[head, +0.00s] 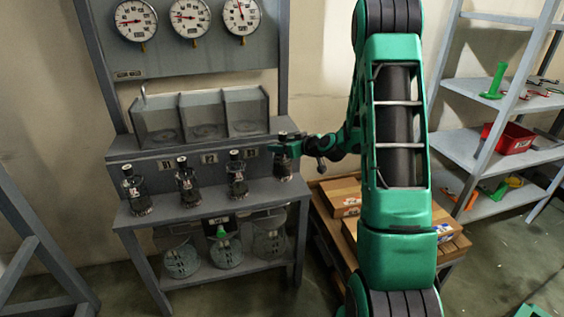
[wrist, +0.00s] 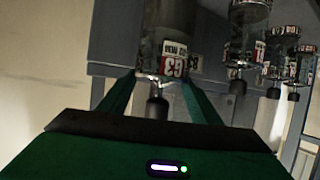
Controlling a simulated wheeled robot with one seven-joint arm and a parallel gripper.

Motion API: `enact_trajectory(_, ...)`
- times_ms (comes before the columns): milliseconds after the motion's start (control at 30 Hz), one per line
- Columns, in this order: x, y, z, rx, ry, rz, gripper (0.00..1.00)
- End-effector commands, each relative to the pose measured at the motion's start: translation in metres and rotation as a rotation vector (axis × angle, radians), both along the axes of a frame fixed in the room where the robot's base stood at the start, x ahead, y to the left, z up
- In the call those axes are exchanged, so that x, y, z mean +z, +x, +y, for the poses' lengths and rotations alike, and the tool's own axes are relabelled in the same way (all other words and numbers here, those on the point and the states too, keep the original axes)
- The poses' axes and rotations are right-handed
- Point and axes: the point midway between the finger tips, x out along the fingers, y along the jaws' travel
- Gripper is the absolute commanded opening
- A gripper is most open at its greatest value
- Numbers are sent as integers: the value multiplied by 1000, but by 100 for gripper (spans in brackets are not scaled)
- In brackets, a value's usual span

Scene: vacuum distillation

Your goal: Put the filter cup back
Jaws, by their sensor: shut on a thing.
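The filter cup (wrist: 165,32), a dark glass cylinder with a red and white label, sits between the fingers of my gripper (wrist: 155,82) in the wrist view. My gripper is shut on it. In the head view my gripper (head: 285,148) is at the right end of the grey stand's front shelf, and the held cup (head: 283,166) shows upright beneath the fingers. I cannot tell whether its base touches the shelf. Similar dark cups stand in a row to its left: a left one (head: 135,190), a middle one (head: 187,183) and a near one (head: 237,174).
Clear tanks (head: 200,117) and round gauges (head: 190,18) are above the shelf (head: 215,205). Glass flasks (head: 228,250) stand on the level below. Cardboard boxes (head: 340,195) lie to the right. A rack (head: 470,150) with a red bin (head: 508,137) is at far right.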

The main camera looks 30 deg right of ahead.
Motion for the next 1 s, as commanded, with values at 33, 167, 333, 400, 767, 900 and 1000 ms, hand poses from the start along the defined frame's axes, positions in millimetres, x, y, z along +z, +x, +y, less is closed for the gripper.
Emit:
enact_trajectory(33,-3,1,0,0,0,-2,0)
enact_trajectory(167,-8,1,-1,-1,-1,-3,0)
enact_trajectory(333,-23,0,-1,-2,2,-1,0)
enact_trajectory(400,-32,0,-2,-3,1,-1,0)
enact_trajectory(767,-47,0,-2,-2,-2,-4,0)
enact_trajectory(900,-49,0,-2,-3,-1,-3,0)
enact_trajectory(1000,-51,0,-2,-3,-1,-1,70)
